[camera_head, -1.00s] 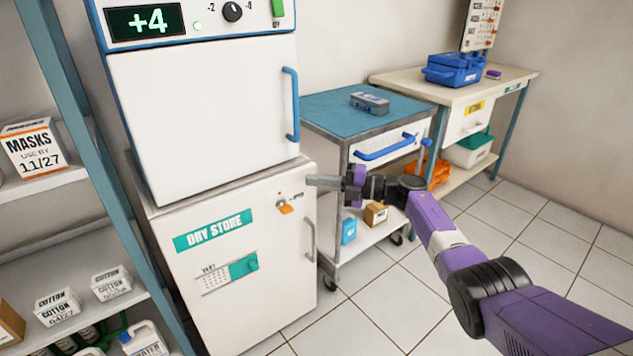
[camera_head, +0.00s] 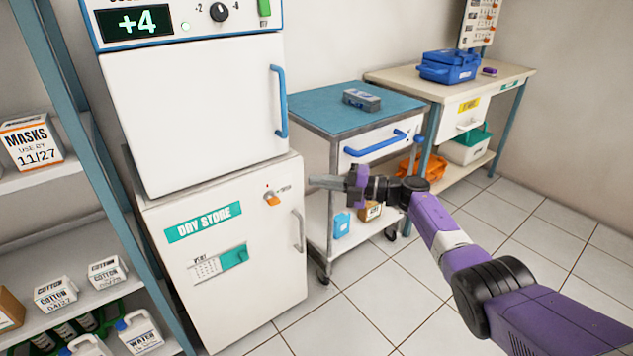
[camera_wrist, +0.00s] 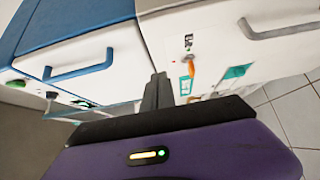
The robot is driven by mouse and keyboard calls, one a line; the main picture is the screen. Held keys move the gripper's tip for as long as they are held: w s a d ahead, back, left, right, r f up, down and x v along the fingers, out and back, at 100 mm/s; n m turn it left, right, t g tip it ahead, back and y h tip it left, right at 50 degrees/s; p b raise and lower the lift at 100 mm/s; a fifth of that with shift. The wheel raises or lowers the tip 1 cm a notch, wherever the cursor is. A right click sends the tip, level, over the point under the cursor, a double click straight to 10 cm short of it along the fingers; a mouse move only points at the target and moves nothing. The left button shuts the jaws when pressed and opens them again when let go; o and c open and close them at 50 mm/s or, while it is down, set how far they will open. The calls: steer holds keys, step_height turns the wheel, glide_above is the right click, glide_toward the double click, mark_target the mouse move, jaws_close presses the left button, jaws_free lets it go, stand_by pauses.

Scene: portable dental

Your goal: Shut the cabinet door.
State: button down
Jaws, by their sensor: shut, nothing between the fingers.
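The white DRY STORE cabinet (camera_head: 222,285) stands under a white fridge unit. Its door has a green label, a grey bar handle (camera_head: 299,232) on the right and an orange latch (camera_head: 272,199) near the top right. The door looks flush with the cabinet; I cannot tell whether a small gap remains. My gripper (camera_head: 314,183) is shut and empty, just right of the cabinet's upper right edge in the picture, apparently not touching it. In the wrist view, the shut fingers (camera_wrist: 157,90) point toward the cabinet front, with the orange latch (camera_wrist: 190,68) and grey handle (camera_wrist: 282,26) to their right.
The fridge unit (camera_head: 195,115) above has a closed door and a blue handle (camera_head: 279,101). A blue-topped trolley (camera_head: 320,105) stands right behind my gripper. A shelf rack (camera_head: 85,140) is at the left, a bench (camera_head: 400,77) at the back right. The tiled floor at right is clear.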

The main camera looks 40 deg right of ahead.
steer(key=s+d+b, duration=0.2)
steer(key=d+b, duration=0.1)
steer(key=d, duration=0.5)
steer(key=shift+b, duration=0.4)
steer(key=shift+s, duration=0.1)
